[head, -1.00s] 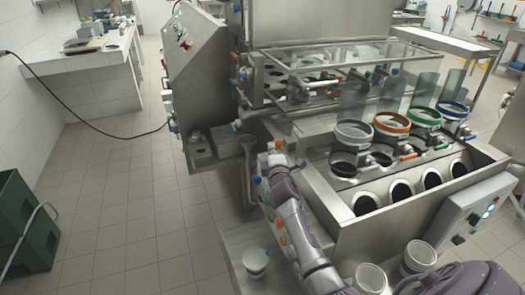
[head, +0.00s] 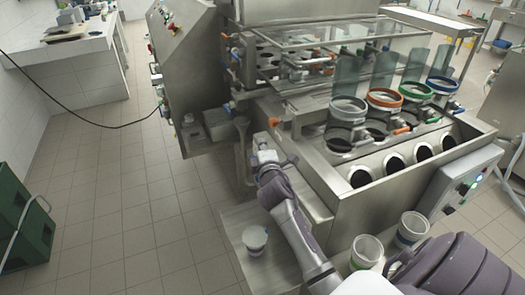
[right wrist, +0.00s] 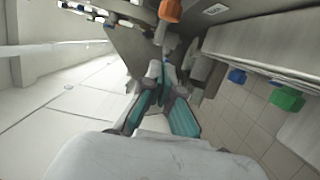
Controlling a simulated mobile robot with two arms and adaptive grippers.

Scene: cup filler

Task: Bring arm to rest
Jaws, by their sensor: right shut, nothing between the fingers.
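My right arm (head: 300,235) reaches up from the bottom of the head view along the left side of the steel cup-filling machine (head: 340,215). My right gripper (head: 263,153) is at its far end, beside the machine's front left corner. In the right wrist view its teal-padded fingers (right wrist: 160,80) are shut with nothing between them. They are close to machine parts, and I cannot tell whether they touch anything. My left gripper is not in view.
A white cup (head: 255,239) stands on a low steel shelf (head: 236,220) left of my arm. Two more cups (head: 366,250) (head: 412,228) stand at the machine's front. A control box (head: 460,182) juts out at right. Green crates (head: 22,220) stand far left; the tiled floor (head: 130,200) between is clear.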

